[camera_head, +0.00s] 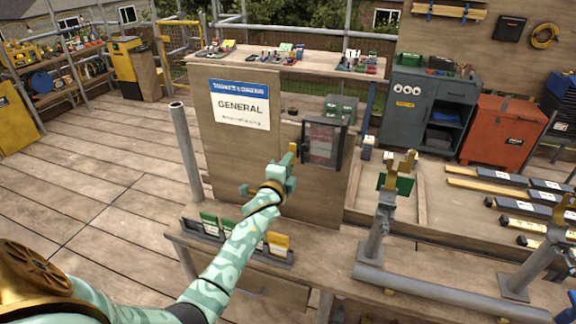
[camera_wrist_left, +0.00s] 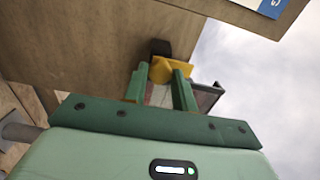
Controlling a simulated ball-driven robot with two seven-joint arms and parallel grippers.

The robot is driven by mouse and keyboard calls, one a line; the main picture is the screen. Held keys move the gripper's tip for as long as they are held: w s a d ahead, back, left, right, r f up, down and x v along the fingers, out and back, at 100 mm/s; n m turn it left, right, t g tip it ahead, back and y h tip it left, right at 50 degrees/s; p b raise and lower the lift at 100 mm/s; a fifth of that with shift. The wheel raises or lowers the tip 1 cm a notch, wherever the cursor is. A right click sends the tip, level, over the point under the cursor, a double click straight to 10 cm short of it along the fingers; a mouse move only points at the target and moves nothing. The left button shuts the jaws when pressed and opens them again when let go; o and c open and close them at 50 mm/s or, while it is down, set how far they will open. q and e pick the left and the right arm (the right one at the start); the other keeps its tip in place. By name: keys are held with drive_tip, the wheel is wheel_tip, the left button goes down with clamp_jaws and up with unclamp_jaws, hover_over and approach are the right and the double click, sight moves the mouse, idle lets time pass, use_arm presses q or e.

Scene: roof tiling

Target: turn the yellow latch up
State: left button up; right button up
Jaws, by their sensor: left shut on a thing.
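The yellow latch (camera_head: 293,147) is on the upright plywood panel, just left of a dark-framed case with a see-through front (camera_head: 323,142). My left gripper (camera_head: 291,157) reaches up to it from below. In the left wrist view the yellow latch (camera_wrist_left: 168,71) sits between the two green fingers of my left gripper (camera_wrist_left: 161,82), which are shut on it. A dark block (camera_wrist_left: 160,48) shows behind the latch. The fingers and arm hide part of the latch, and I cannot tell its exact angle. My right gripper is not in view.
A white and blue "GENERAL" sign (camera_head: 240,104) is on the panel. In front runs a wooden bench with a rack of coloured cards (camera_head: 279,243) and a grey post carrying a green piece (camera_head: 398,184). A grey pole (camera_head: 186,150) stands left. Open plank floor lies left.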

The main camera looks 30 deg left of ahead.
use_arm(q)
drive_tip(key=shift+f, duration=0.1)
drive_tip(key=o, duration=1)
drive_tip(key=shift+s, duration=0.1)
drive_tip(key=p+v, duration=0.1)
drive_tip(key=v, duration=1.5)
drive_tip(key=shift+d, duration=0.1)
